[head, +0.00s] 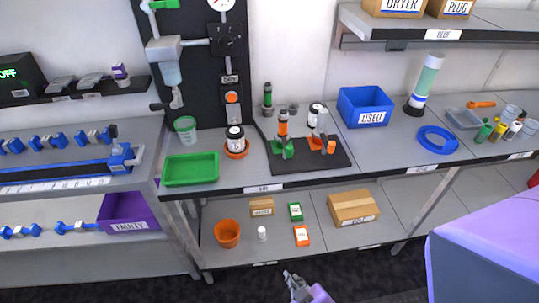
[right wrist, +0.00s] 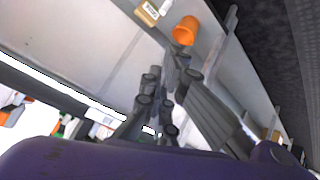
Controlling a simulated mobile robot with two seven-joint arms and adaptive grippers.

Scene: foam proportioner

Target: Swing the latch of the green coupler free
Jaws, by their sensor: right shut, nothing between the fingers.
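A device with a green base, likely the green coupler (head: 284,152), stands upright on a black mat (head: 308,166) on the bench, with an orange top above it. Its latch is too small to make out. A similar device with an orange part (head: 331,147) stands to its right on the same mat. My right gripper (head: 289,275) is low in front of the bench, below the bench top and well apart from the couplers. It is shut and empty. Its dark fingers also fill the middle of the right wrist view (right wrist: 172,62). My left gripper is not in view.
A green tray (head: 191,169) and a white-lidded jar (head: 235,138) are left of the mat. A blue USED bin (head: 365,106) is behind right. The lower shelf holds an orange pot (head: 227,234) and a cardboard box (head: 353,207). The bench front edge (head: 390,175) lies between gripper and mat.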

